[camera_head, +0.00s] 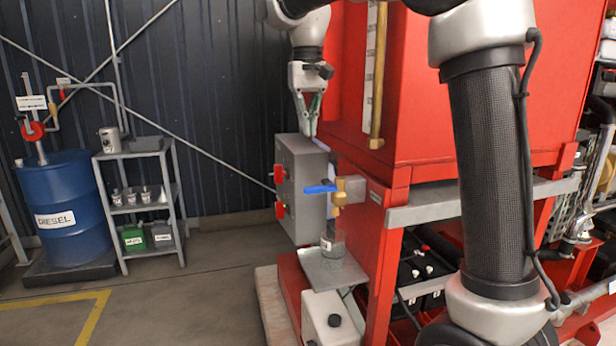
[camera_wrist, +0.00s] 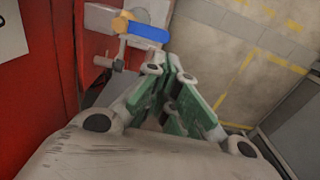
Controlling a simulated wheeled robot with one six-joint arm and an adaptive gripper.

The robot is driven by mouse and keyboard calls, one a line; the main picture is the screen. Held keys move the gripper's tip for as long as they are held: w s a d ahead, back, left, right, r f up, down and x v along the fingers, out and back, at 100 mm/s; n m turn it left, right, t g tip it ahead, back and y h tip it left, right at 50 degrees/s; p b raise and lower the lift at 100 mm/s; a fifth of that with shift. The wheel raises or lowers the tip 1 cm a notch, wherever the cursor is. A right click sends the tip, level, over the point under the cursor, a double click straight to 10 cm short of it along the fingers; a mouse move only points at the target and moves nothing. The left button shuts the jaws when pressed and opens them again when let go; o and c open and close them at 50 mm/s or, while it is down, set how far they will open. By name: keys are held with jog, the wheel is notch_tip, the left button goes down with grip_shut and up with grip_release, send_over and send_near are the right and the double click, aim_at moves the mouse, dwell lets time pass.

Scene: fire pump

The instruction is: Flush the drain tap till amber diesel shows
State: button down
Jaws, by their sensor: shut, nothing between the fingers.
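The drain tap (camera_head: 341,196) is a brass fitting on the red tank's lower corner. Its blue lever (camera_head: 319,189) lies level, pointing left in the head view. In the wrist view the blue lever (camera_wrist: 148,33) and brass tap (camera_wrist: 121,22) are beyond the fingertips, at the top. A small labelled jar (camera_head: 333,247) stands under the tap on a grey shelf (camera_head: 318,270); its contents are too small to judge. No stream from the tap is visible. My gripper (camera_head: 312,132) points down above the lever, apart from it. Its green-padded fingers (camera_wrist: 172,68) are shut and empty.
A grey control box (camera_head: 300,185) with red knobs stands just left of the tap. The red tank (camera_head: 450,120) rises close on the right. A blue diesel drum (camera_head: 65,210) and a rack (camera_head: 140,205) stand at the far left. The floor between is clear.

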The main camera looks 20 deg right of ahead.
send_near(320, 190)
notch_tip(320, 190, down, 7)
jog(key=w+a, duration=0.2)
jog(key=w, duration=0.1)
jog(key=shift+a, duration=0.15)
jog(key=shift+a+f+h, duration=0.15)
jog(key=shift+f+h, duration=0.2)
jog(key=shift+h, duration=0.25)
jog(key=f+h, duration=0.1)
jog(key=h, duration=0.1)
jog(key=f+h, duration=0.1)
jog(key=shift+a+f, duration=0.25)
jog(key=shift+f, duration=0.05)
dwell(1.9)
jog(key=shift+r, duration=0.15)
dwell(0.6)
jog(key=shift+r, duration=0.7)
